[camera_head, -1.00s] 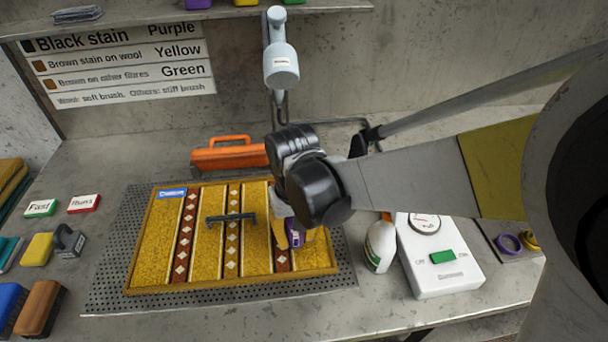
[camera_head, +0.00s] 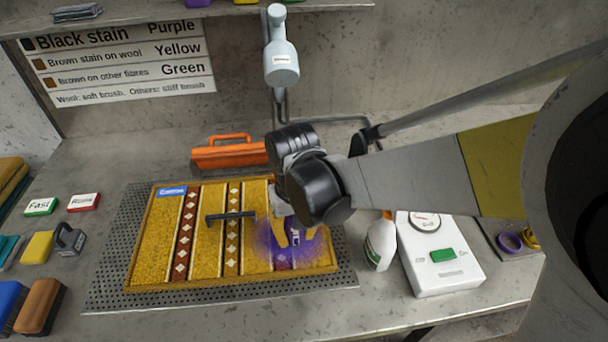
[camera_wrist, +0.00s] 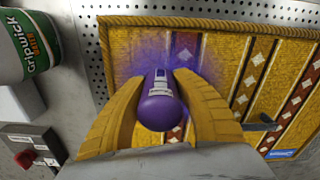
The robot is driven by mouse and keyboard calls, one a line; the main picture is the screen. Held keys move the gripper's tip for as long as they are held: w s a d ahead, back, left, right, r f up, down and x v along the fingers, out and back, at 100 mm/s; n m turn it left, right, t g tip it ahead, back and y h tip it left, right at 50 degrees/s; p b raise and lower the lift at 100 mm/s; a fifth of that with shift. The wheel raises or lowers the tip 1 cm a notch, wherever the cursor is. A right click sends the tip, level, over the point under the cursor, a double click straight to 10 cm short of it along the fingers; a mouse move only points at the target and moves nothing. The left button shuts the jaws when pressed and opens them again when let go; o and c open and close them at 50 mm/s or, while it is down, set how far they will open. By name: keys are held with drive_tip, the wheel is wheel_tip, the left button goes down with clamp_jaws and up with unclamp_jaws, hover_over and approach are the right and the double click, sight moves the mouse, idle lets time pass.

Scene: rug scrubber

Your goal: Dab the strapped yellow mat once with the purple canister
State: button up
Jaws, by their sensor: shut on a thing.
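The yellow mat (camera_head: 206,262) lies on a perforated metal panel, with brown diamond-patterned straps running across it. My gripper (camera_head: 292,238) is over the mat's right part. In the wrist view its two yellow fingers (camera_wrist: 158,108) are shut on the purple canister (camera_wrist: 160,105). The canister also shows in the head view (camera_head: 296,236), mostly hidden by my gripper. A purple haze spreads over the mat around the canister. Whether the canister touches the mat is hidden.
A dark handle (camera_head: 231,216) stands on the mat. A white spray bottle (camera_head: 380,245) and a white box with a green button (camera_head: 443,256) are close on the right. An orange case (camera_head: 229,155) is behind. Brushes (camera_head: 40,306) lie at left.

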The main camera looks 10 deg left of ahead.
drive_tip(key=shift+r+p, duration=2.75)
drive_tip(key=shift+r, duration=0.8)
drive_tip(key=shift+f, duration=0.1)
